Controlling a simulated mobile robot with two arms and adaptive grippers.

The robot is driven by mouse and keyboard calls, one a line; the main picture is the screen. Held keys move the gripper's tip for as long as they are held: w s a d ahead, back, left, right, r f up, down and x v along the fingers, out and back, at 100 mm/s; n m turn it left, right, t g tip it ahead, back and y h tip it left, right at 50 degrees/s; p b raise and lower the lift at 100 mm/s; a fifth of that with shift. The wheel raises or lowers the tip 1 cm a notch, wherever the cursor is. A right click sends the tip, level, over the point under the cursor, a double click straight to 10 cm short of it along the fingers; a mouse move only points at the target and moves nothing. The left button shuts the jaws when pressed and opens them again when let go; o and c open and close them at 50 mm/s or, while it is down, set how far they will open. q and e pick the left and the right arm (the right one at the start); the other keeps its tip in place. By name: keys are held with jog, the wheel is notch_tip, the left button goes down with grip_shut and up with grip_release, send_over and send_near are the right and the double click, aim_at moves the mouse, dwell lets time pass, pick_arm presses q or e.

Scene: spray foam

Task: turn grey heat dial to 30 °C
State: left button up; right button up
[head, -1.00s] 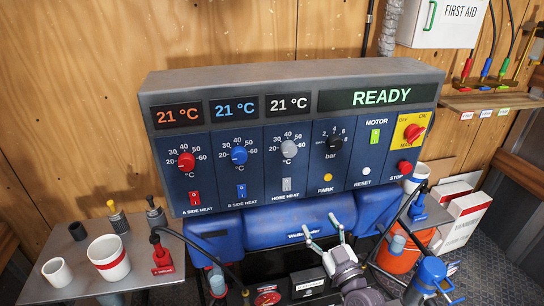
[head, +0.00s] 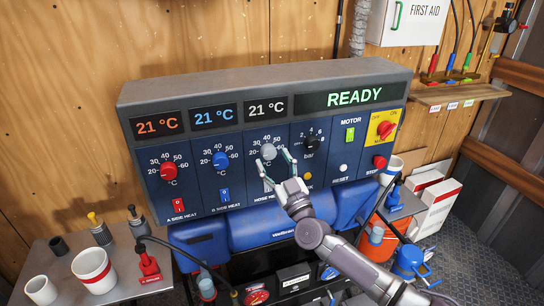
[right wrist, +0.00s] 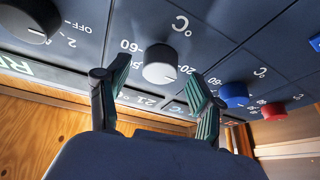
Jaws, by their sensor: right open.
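The grey heat dial (head: 269,152) is on the hose heat section of the blue control panel (head: 330,158). The display (head: 266,108) above it reads 21 °C. In the right wrist view, the grey dial (right wrist: 160,64) appears upside down ahead of the fingers, with its scale numbers beside it. My right gripper (head: 270,157) is open, its two fingers spread in front of the dial, one on each side. In the wrist view, the open fingers (right wrist: 150,84) show a gap to the dial and nothing between them. My left gripper is not in view.
A red dial (head: 168,172) and a blue dial (head: 220,160) sit left of the grey one; a black bar dial (head: 311,143) is close on its right. A grey switch is below it, partly hidden by my gripper. Cups stand on a side table (head: 60,262) at left.

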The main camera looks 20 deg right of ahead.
jog(key=shift+w+r, duration=0.25)
jog(key=shift+w, duration=0.4)
jog(key=shift+a, duration=0.1)
jog(key=c, duration=1.1)
jog(key=shift+c, duration=0.2)
jog(key=shift+m+h, duration=0.3)
jog(key=shift+m, duration=0.2)
jog(key=m+h+p, duration=0.1)
jog(key=m, duration=0.1)
jog(key=m+h+p, duration=0.1)
jog(key=m, duration=0.2)
jog(key=shift+a+m+t+h, duration=0.2)
jog(key=shift+m+t+h, duration=0.1)
jog(key=shift+h, duration=0.1)
jog(key=shift+m+h+p, duration=0.4)
jog(key=shift+m+h, duration=0.45)
jog(key=shift+m, duration=0.75)
jog(key=shift+m+h+p, duration=0.35)
jog(key=shift+m+h, duration=0.5)
jog(key=shift+m, duration=0.75)
jog(key=shift+a, duration=0.1)
